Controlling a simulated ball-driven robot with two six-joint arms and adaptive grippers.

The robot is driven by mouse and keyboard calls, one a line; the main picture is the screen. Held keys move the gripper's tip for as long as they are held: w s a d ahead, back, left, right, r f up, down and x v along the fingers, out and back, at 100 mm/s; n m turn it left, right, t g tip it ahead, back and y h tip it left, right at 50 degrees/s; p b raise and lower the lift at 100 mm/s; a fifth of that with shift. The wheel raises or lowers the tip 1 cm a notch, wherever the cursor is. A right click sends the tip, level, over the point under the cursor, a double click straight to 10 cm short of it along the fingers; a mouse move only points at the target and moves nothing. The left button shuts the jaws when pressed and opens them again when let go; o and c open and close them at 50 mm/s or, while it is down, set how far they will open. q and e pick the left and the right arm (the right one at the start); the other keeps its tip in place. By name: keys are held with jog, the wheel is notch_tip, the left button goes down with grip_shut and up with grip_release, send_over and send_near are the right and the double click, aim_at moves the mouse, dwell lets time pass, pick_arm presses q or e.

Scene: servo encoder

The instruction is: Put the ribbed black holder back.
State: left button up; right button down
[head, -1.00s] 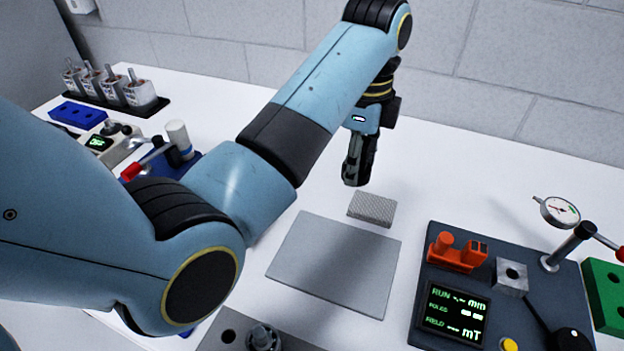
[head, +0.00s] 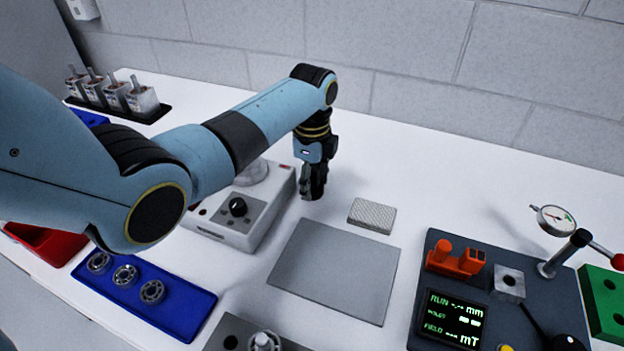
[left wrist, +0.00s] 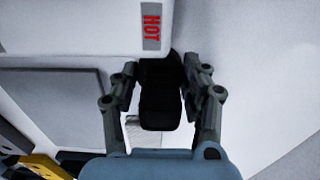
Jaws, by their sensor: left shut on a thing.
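My left gripper (head: 313,188) is above the white table, just right of a white control box. In the left wrist view its two fingers (left wrist: 160,88) are closed on a black thing (left wrist: 160,100), which looks like the ribbed black holder. The ribs do not show clearly in this view. In the head view the held thing is hard to tell apart from the dark fingers. My right gripper is in neither view.
The white box (head: 255,222) with a black knob stands close to the gripper; a HOT label (left wrist: 151,25) shows in the wrist view. A grey mat (head: 335,270) and a small textured block (head: 372,215) lie to the right. A blue bearing tray (head: 190,318) is in front.

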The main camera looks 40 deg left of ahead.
pick_arm(q)
jog(key=shift+f, duration=0.1)
jog(key=o, duration=1.2)
jog(key=shift+c, duration=0.2)
notch_tip(320, 180, up, 12)
jog(key=shift+r, duration=0.2)
